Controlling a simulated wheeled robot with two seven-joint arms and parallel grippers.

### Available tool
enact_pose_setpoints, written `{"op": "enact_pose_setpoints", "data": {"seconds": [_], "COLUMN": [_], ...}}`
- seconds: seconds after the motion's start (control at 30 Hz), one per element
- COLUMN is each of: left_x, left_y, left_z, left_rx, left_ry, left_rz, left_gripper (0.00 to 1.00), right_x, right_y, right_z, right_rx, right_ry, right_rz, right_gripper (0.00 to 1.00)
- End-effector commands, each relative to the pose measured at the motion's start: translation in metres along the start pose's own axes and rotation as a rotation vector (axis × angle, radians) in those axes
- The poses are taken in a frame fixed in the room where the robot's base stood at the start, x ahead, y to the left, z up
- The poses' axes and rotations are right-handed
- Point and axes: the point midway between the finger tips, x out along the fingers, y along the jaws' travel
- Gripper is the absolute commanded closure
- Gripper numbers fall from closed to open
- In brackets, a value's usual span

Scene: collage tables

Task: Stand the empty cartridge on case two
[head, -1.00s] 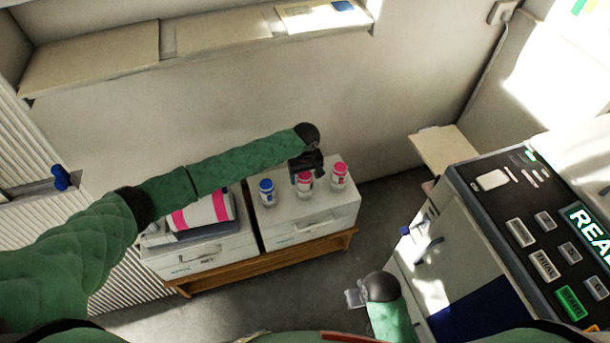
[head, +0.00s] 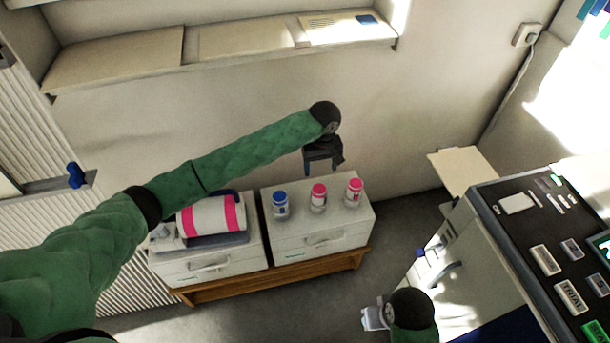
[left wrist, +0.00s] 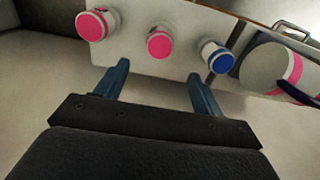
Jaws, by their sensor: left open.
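Two white cases stand side by side on a wooden bench. On the right case (head: 322,238) stand a blue-capped cartridge (head: 280,206), a middle pink-capped cartridge (head: 318,198) and a right pink-capped cartridge (head: 353,192), all upright. Which is empty, and which case is numbered two, I cannot read. My left gripper (head: 322,170) is open and empty, behind and apart from the middle cartridge. In the left wrist view the middle cartridge (left wrist: 160,42) shows beyond the gap between the fingers (left wrist: 158,72). My right gripper (head: 374,316) is low in the head view, its jaws unclear.
The left case (head: 200,266) carries a pink-and-white striped roll (head: 212,218) on a grey item. A dark control panel machine (head: 530,240) stands at the right. A wall shelf (head: 240,45) runs above. Open floor (head: 300,310) lies before the bench (head: 285,272).

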Motion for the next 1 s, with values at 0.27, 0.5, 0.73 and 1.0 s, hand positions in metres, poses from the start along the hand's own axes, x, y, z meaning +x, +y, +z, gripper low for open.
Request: {"op": "enact_pose_setpoints", "data": {"seconds": [0.27,0.5,0.73,1.0], "left_x": [0.002,0.021,0.035,0.046], "left_y": [0.002,0.011,0.011,-0.004], "left_z": [0.007,0.059,0.113,0.165], "left_rx": [0.014,0.134,0.256,0.354], "left_ry": [-0.005,-0.025,-0.025,-0.001], "left_rz": [0.008,0.087,0.186,0.281], "left_gripper": [0.32,0.32,0.32,0.32], "right_x": [-0.001,0.000,0.000,-0.001], "right_y": [0.000,-0.001,-0.001,0.000], "right_z": [0.000,0.000,0.000,0.000], "right_rx": [0.000,0.001,0.001,0.000], "right_ry": [0.000,-0.001,-0.001,0.000], "right_rz": [0.000,-0.002,-0.002,0.000], "right_gripper": [0.59,0.59,0.59,0.59]}}
